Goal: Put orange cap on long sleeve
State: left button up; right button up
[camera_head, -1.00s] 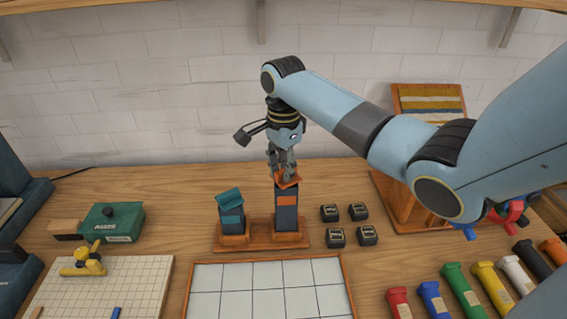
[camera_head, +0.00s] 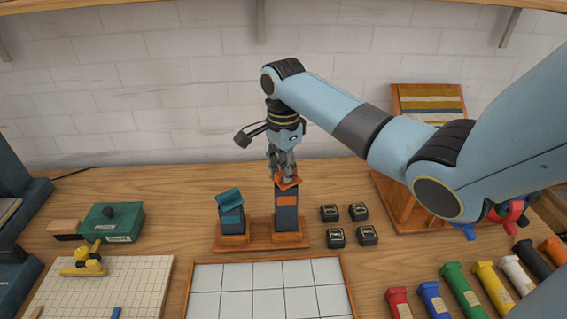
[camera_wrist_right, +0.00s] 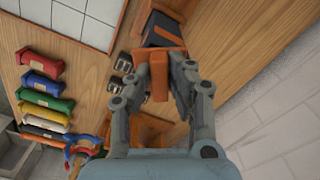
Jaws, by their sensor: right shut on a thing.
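The long sleeve (camera_head: 286,218), dark with an orange band, stands upright on the right of an orange wooden stand (camera_head: 262,247). The orange cap (camera_head: 287,183) is at the sleeve's top; I cannot tell whether it is seated. My right gripper (camera_head: 283,176) points down from above and is shut on the cap. In the right wrist view the cap (camera_wrist_right: 158,76) shows between the fingers, with the dark sleeve (camera_wrist_right: 163,32) beyond it. My left gripper is in neither view.
A short dark sleeve (camera_head: 232,221) with a tilted teal cap (camera_head: 228,197) stands close to the left on the same stand. Several small black blocks (camera_head: 336,237) lie to the right. A white gridded tray (camera_head: 268,290) lies in front, and several coloured skeins (camera_head: 462,290) at front right.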

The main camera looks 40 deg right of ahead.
jog(key=o, duration=0.9)
jog(key=shift+o, duration=0.3)
jog(key=o, duration=0.4)
jog(key=shift+o, duration=0.2)
jog(key=shift+r, duration=3.55)
jog(key=shift+c, duration=0.2)
grip_shut()
